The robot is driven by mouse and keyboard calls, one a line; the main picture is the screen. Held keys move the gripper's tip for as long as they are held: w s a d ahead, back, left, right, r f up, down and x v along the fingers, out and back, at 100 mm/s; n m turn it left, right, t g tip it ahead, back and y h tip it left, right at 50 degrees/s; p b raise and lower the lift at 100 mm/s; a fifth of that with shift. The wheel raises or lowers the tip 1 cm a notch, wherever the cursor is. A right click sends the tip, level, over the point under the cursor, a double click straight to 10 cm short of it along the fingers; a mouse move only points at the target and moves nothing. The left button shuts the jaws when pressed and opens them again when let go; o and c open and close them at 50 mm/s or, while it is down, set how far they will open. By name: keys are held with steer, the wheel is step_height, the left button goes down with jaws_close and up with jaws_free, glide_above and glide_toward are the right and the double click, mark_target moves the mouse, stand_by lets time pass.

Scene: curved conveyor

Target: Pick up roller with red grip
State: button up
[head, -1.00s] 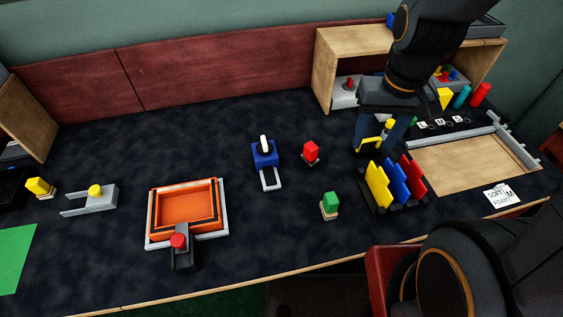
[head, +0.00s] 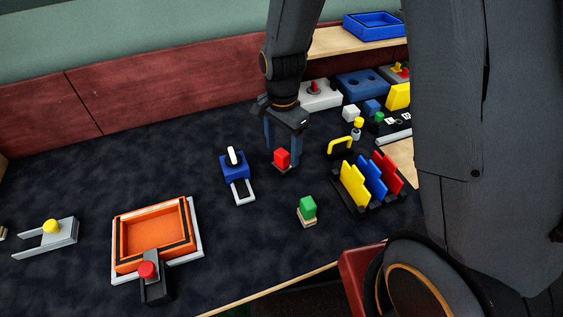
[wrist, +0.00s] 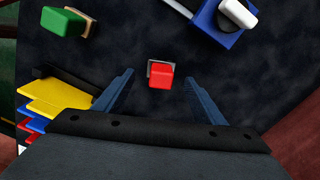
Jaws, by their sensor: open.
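The red grip (head: 282,158) is a block standing upright on a small, low base on the dark mat, in the middle of the head view. In the wrist view the red grip (wrist: 161,76) shows with a grey edge of its base behind it. The roller part under it is not clear to see. My gripper (head: 281,151) is open above and around the red grip. In the wrist view my gripper (wrist: 158,80) has one blue finger on each side of the red grip, with a gap on both sides. The jaws hold nothing.
A blue block with a white knob (head: 234,164) stands to the left. A green block (head: 307,207) stands in front. A rack of yellow, blue and red plates (head: 384,205) stands to the right. An orange tray (head: 120,268) lies farther left. Bare mat surrounds the red grip.

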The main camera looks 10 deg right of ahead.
mark_target(282, 161)
steer(key=shift+f+p, duration=0.7)
steer(key=shift+f, duration=2.3)
steer(key=shift+c, duration=0.3)
steer(key=c, duration=1.2)
steer(key=shift+c, duration=0.2)
steer(key=shift+w+r, duration=0.1)
steer(key=shift+r, duration=0.05)
step_height(282, 161, up, 10)
steer(key=shift+f+b, duration=0.1)
steer(key=shift+b, duration=0.65)
